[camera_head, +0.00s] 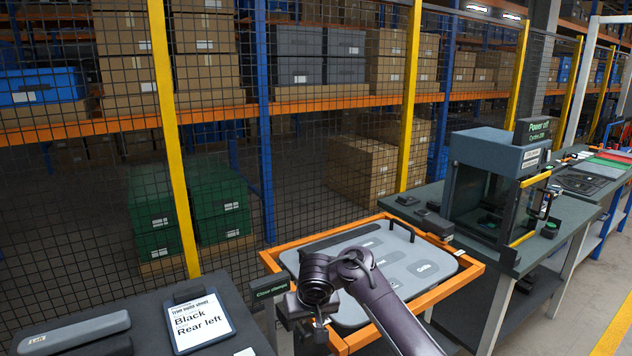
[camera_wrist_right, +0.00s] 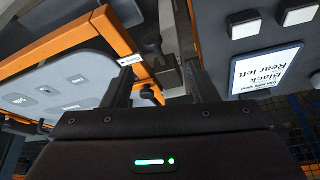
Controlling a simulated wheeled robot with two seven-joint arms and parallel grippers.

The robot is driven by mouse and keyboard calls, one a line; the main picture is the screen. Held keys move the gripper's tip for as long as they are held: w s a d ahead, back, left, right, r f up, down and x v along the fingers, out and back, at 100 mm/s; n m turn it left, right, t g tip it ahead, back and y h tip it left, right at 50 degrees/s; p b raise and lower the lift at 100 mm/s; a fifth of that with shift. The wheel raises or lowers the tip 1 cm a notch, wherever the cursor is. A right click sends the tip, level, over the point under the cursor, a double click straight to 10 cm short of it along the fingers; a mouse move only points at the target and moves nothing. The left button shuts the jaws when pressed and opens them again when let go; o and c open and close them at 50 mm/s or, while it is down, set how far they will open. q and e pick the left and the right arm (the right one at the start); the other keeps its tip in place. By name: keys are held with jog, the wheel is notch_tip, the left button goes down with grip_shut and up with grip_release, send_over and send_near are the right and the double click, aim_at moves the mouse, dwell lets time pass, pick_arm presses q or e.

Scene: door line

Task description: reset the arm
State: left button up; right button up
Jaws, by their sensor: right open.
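My right arm (camera_head: 375,295) comes in from the bottom and bends at the front left of the orange-framed tray. My right gripper (camera_head: 311,322) hangs low near the tray frame's left corner, small and partly dark in the head view. In the right wrist view my right gripper (camera_wrist_right: 158,85) shows two dark fingers apart with nothing held between them. A metal bracket shows beyond the fingers; I cannot tell if they touch it. My left gripper is not in view.
The orange frame (camera_head: 467,277) holds a grey panel (camera_head: 347,240). A dark table (camera_head: 150,312) at the left bears a card reading "Black Rear left" (camera_head: 198,320) and a grey handle part (camera_head: 75,332). A dark machine (camera_head: 490,195) stands at the right. A mesh fence runs behind.

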jog(key=s+d+f, duration=0.3)
jog(key=s+f, duration=0.2)
jog(key=s, duration=0.1)
jog(key=s+d+f, duration=0.4)
jog(key=s+f, duration=0.1)
jog(key=s, duration=0.2)
jog(key=s+d+r+m+h, duration=0.1)
jog(key=s+d+r, duration=0.1)
jog(key=s+d, duration=0.75)
jog(key=s+d+r, duration=0.2)
jog(key=s+d, duration=0.3)
jog(key=s, duration=0.9)
notch_tip(320, 180, down, 32)
jog(key=g+b, duration=0.2)
jog(key=b, duration=0.1)
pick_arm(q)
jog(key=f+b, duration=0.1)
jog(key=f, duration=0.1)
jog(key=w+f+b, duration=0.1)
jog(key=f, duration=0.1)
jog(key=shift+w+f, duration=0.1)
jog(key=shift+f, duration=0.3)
pick_arm(e)
jog(key=s+d+f+g, duration=0.1)
jog(key=s+d+f, duration=0.2)
jog(key=s+f, duration=1.7)
jog(key=shift+s+d+f, duration=0.2)
jog(key=shift+s+f, duration=0.2)
jog(key=shift+f, duration=0.3)
